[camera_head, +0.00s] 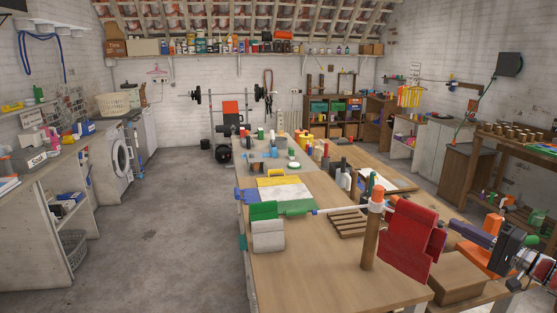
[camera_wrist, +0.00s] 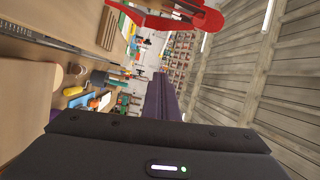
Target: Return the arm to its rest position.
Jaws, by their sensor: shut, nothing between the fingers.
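My gripper (camera_head: 456,227) is at the right of the head view, its purple fingers pointing left over the near right end of the long workbench (camera_head: 310,271). The fingers are shut and hold nothing. In the wrist view my gripper (camera_wrist: 163,92) shows as purple fingers reaching up from its dark body, and that view is turned on its side. A large red object (camera_head: 410,240) stands to the left of the fingers in the head view. It also shows at the top of the wrist view (camera_wrist: 185,20).
A wooden post (camera_head: 370,242) with an orange cap stands beside the red object. A brown box (camera_head: 458,277) is below my gripper. Several tools and bottles crowd the bench farther back. A wooden shelf unit (camera_head: 515,148) is at the right. Open floor (camera_head: 170,220) lies left of the bench.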

